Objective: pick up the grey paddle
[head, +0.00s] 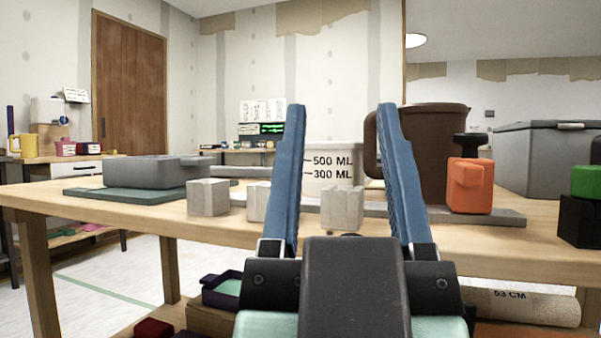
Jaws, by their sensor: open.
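A long flat grey piece (495,215), which looks like the grey paddle, lies across the front of the wooden table (215,228). Its middle is partly hidden behind my gripper and small pale blocks. Its full outline cannot be made out at this low angle. My gripper (342,108) is open, with its two blue fingers pointing up in the picture, wide apart and with nothing held between them. The fingers overlap the table in view; how far they are from the grey piece is hard to tell.
Pale blocks (208,198) stand near the front. A white measuring tub (333,160), a brown bucket (434,150) and an orange block (469,186) stand close by. A grey bin (545,160) is at right.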

